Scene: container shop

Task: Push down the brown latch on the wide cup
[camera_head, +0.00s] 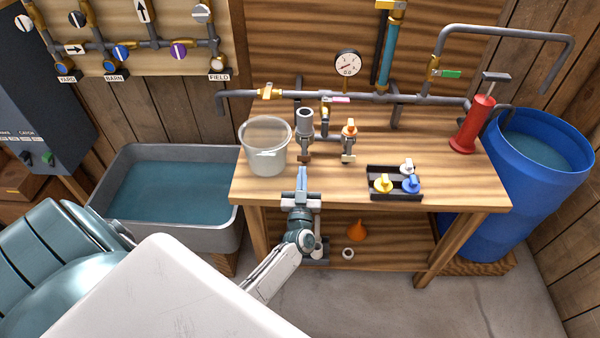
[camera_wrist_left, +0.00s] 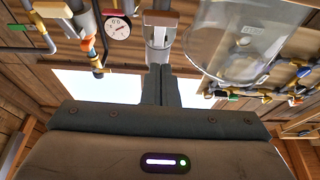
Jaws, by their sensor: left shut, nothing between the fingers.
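The wide grey cup (camera_head: 305,122) stands upright at the front of the workbench, just right of a clear bucket. Its brown latch (camera_head: 304,157) shows low on its near side. My left gripper (camera_head: 301,186) is at the bench's front edge, just in front of and below the latch in the picture. Its fingers are together and empty. In the left wrist view, the shut fingers (camera_wrist_left: 160,80) point at the grey cup (camera_wrist_left: 158,32), which appears right beyond their tips. I cannot tell whether they touch. My right gripper is not in view.
The clear bucket (camera_head: 265,152) stands close on the left. A thinner fitting with an orange top (camera_head: 349,128) is on the right, and a black tray (camera_head: 380,170) with valves lies further right. Pipes (camera_head: 360,97) run behind. A water trough (camera_head: 215,236) is left of the bench.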

